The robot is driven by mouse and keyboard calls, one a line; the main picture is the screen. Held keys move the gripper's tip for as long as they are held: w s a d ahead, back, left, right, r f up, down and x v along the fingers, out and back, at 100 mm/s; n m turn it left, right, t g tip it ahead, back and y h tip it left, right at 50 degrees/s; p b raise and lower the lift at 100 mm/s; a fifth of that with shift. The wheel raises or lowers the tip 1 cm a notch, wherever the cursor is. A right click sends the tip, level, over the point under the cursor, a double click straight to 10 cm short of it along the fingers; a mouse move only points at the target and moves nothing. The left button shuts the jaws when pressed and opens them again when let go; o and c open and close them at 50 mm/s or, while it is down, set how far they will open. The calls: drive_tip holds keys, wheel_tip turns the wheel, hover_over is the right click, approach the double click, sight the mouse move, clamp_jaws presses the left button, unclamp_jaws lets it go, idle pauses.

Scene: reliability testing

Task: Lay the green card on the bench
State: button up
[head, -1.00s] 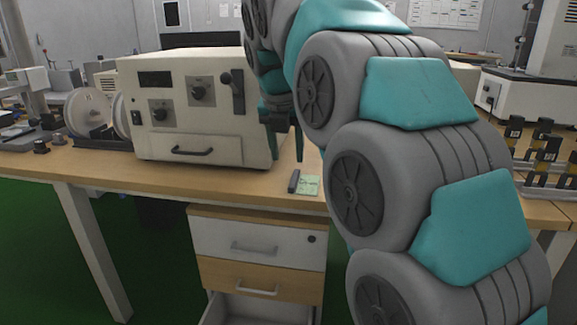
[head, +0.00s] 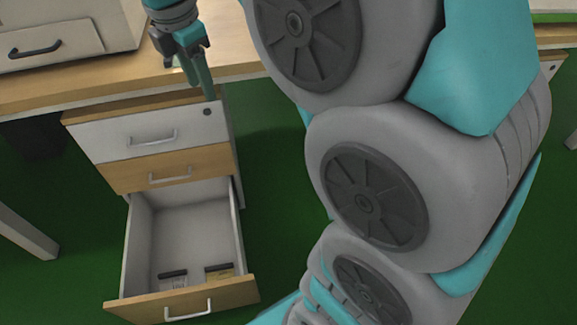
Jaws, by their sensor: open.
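My gripper (head: 193,72) is open at the bench's front edge, above the drawer unit, with its fingers pointing down. The green card is not clearly visible now; the gripper covers the part of the bench (head: 245,56) where it lay a second ago. A small pale patch shows beside the fingers, but I cannot tell if it is the card.
The bottom drawer (head: 140,247) stands open below the bench. In it lie a white card (head: 173,283) and a yellowish card (head: 219,275), each with a dark strip. A beige instrument (head: 70,35) stands on the bench at the left. My arm fills the right side.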

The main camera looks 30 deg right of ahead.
drive_tip(key=s+d+f+m+g, duration=0.1)
drive_tip(key=s+f+m+g, duration=0.1)
drive_tip(key=s+f+m, duration=0.7)
drive_tip(key=s+d+f+m+g+y, duration=0.1)
drive_tip(key=s+f+m, duration=0.8)
drive_tip(key=s, duration=0.7)
drive_tip(key=m, duration=0.2)
drive_tip(key=shift+s+d+m+g, duration=0.15)
drive_tip(key=shift+d+m+g, duration=0.15)
drive_tip(key=shift+m+g, duration=0.1)
drive_tip(key=shift+a+f, duration=0.1)
